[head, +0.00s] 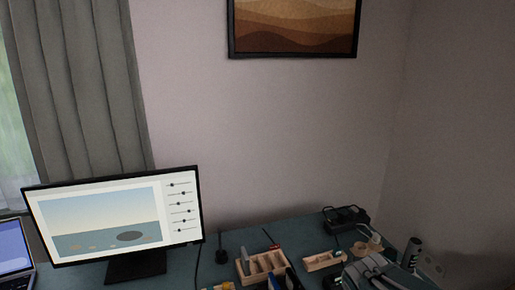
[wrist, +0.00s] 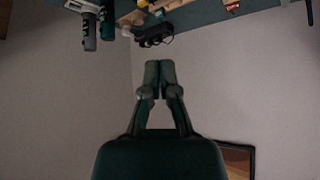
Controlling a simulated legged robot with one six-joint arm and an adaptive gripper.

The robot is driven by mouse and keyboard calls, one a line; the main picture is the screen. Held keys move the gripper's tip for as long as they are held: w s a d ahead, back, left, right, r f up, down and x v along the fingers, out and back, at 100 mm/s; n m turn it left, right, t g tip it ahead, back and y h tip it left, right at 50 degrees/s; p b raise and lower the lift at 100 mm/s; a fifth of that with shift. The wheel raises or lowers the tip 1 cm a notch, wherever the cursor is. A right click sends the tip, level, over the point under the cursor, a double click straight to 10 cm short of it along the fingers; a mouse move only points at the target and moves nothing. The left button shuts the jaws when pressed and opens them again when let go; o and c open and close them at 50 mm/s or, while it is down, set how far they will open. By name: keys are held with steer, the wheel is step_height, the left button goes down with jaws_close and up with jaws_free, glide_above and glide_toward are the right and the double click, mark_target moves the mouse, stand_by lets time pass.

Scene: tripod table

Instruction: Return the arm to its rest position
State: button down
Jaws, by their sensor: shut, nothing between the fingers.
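My gripper (wrist: 159,80) shows in the wrist view, pointing up the picture from the lower middle. Its two fingers are together with nothing between them. It is apart from everything, with bare wall behind it. In the wrist view the scene appears upside down, with the teal table (wrist: 205,14) along the top edge, beyond the fingertips.
In the head view the table (head: 298,232) holds a monitor (head: 110,215), a laptop (head: 12,250), a wooden organiser (head: 262,264) and a black device (head: 345,219). A framed picture (head: 293,28) hangs on the wall. The space above the table's middle looks clear.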

steer(key=s+a+r+n+g+y, duration=0.1)
steer(key=s+a+r, duration=0.1)
steer(key=s, duration=0.6)
steer(key=s+a+r+n+g+y, duration=0.1)
steer(key=s+a+r+n, duration=0.1)
steer(key=s, duration=0.7)
steer(key=shift+a+r+g, duration=0.15)
steer(key=shift+a+g, duration=0.25)
steer(key=shift+a, duration=0.25)
